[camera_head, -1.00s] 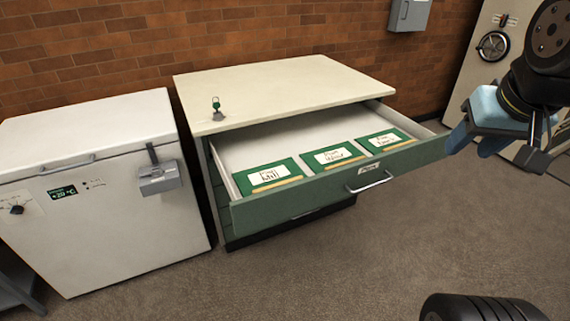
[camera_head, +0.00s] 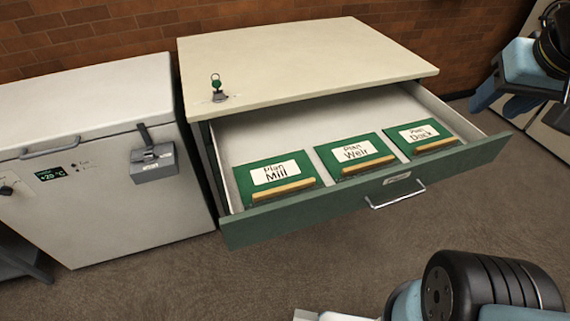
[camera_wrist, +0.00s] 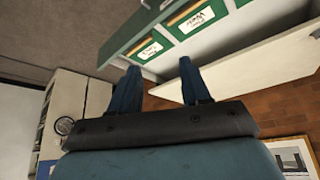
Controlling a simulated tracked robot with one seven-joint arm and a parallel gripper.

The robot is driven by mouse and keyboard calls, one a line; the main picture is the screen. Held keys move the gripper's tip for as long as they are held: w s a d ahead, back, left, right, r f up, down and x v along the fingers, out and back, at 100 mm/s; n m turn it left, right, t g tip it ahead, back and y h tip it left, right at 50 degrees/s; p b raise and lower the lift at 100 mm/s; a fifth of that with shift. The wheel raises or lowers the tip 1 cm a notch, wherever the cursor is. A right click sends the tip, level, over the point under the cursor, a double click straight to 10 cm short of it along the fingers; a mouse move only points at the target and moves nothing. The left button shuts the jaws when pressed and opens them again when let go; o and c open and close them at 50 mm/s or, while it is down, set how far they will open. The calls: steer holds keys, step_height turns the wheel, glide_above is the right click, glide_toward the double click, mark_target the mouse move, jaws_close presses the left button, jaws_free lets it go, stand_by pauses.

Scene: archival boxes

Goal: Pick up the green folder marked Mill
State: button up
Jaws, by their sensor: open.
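The green folder marked Plan Mill (camera_head: 277,177) lies flat at the left end of the open drawer (camera_head: 370,194). Beside it lie the green folders marked Plan Weir (camera_head: 355,153) and Plan Dock (camera_head: 419,136). Each has a white label and a tan strip along its front edge. My gripper is at the right edge of the head view, well away from the Mill folder. In the wrist view my gripper (camera_wrist: 158,88) is open, with nothing between its blue fingers. The Weir folder (camera_wrist: 197,17) and Dock folder (camera_wrist: 149,50) show beyond them; the Mill folder does not.
The drawer belongs to a cabinet with a cream top (camera_head: 300,52). Carpet in front is clear.

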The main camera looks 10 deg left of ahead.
steer(key=w+a+f+m+g+y, duration=0.4)
steer(key=w+a+f+g, duration=0.4)
steer(key=w+f, duration=0.45)
steer(key=m+g+y, duration=0.5)
steer(key=m+y, duration=0.2)
steer(key=m, duration=0.1)
glide_toward(298, 183)
steer(key=v, duration=0.4)
steer(key=shift+s+d+r, duration=0.15)
steer(key=shift+s+d, duration=0.05)
steer(key=shift+s+a+f+y, duration=0.15)
steer(key=shift+a+f+y, duration=0.15)
steer(key=shift+a+f, duration=0.15)
steer(key=x, duration=1.3)
steer(key=shift+f, duration=0.15)
steer(key=shift+c, duration=0.4)
jaws_close()
